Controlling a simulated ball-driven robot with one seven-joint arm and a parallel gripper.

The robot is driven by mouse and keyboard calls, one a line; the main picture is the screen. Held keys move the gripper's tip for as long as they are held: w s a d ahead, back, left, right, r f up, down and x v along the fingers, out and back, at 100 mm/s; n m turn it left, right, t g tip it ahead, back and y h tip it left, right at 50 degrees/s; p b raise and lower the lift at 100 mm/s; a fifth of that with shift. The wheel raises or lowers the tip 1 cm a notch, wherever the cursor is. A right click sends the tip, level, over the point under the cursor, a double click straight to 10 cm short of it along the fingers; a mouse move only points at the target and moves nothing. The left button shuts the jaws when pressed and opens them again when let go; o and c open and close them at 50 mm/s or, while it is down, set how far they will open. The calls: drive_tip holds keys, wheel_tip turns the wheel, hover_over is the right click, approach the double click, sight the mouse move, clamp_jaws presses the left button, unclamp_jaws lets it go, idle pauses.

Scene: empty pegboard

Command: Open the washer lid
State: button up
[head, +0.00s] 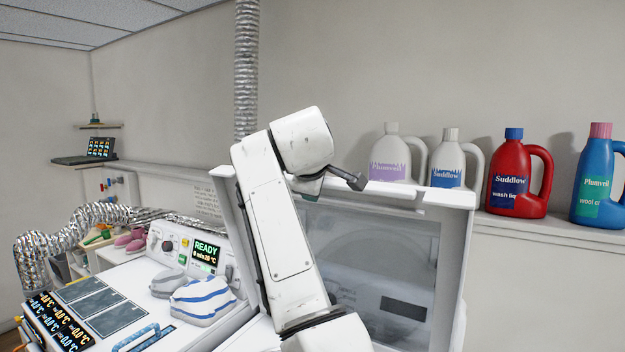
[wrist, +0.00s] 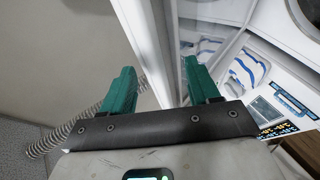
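The washer lid (head: 452,255), a white frame around a see-through pane, stands raised and close to upright behind my arm in the head view. My arm covers part of its left side, and its hinge is not clear to see. In the head view my gripper is mostly hidden by my wrist near the lid's top edge. In the wrist view my gripper (wrist: 161,88) has its two teal fingers spread apart. The lid's white frame edge (wrist: 152,45) shows between and beyond them. I cannot tell whether a finger touches it.
Striped cloth (head: 203,298) lies left of the lid, near a control panel reading READY (head: 206,252). A wall ledge behind holds white bottles (head: 390,158), a red jug (head: 512,185) and a blue jug (head: 596,190). A foil duct (head: 100,215) runs at left.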

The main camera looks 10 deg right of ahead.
drive_tip(key=b+v, duration=0.2)
drive_tip(key=v, duration=0.5)
drive_tip(key=shift+w+f, duration=0.1)
drive_tip(key=s+d+f+m+g, duration=0.1)
drive_tip(key=d+f+m, duration=0.15)
drive_tip(key=f, duration=0.85)
drive_tip(key=s+d+f+m+g, duration=0.15)
drive_tip(key=d+f, duration=0.25)
drive_tip(key=f, duration=0.8)
drive_tip(key=s+d+f+m+g+y, duration=0.1)
drive_tip(key=s+d+f, duration=0.2)
drive_tip(key=s+f, duration=0.35)
drive_tip(key=s+d+f+m, duration=0.1)
drive_tip(key=s+d+f, duration=0.15)
drive_tip(key=f, duration=0.65)
drive_tip(key=s+d+f+m+g, duration=0.2)
drive_tip(key=s+f, duration=0.5)
drive_tip(key=s, duration=0.6)
drive_tip(key=s+d+f+m+g+y, duration=0.1)
drive_tip(key=s+d+f+m+g, duration=0.2)
drive_tip(key=s+f, duration=0.5)
drive_tip(key=s+d+f+m+g+b, duration=0.1)
drive_tip(key=s+f, duration=0.7)
drive_tip(key=s, duration=1.1)
drive_tip(key=shift+s+d+m+g+y, duration=0.2)
drive_tip(key=shift+d+m+g+y, duration=0.1)
drive_tip(key=shift+d+m+g, duration=0.55)
